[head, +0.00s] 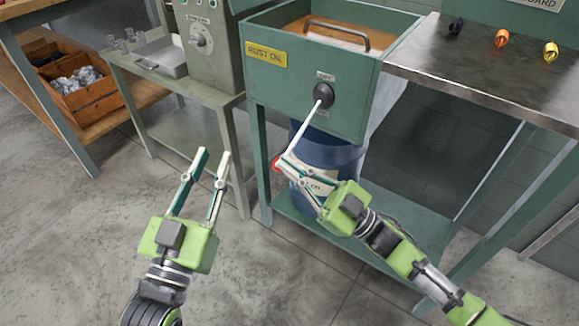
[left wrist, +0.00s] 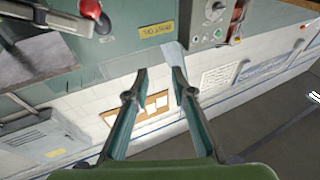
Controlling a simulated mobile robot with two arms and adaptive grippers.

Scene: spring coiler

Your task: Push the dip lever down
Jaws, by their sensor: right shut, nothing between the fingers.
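The dip lever (head: 303,125) is a white rod on a dark round pivot (head: 323,95) on the front of the green rust oil tank (head: 285,92). It slants down and left to a red knob (head: 276,163). My right gripper (head: 282,160) is shut and empty, its fingertips at the knob; I cannot tell whether they touch. My left gripper (head: 214,154) is open and empty, left of the lever and apart from it. In the left wrist view its fingers (left wrist: 160,74) stand apart, with the red knob (left wrist: 89,9) at the upper left.
A blue drum (head: 335,155) stands under the tank. A grey-green machine with a dial (head: 200,40) stands on a table to the left. A steel bench (head: 480,80) at the right holds black, orange and yellow pieces. Wooden bins (head: 80,95) are at the far left. The floor in front is clear.

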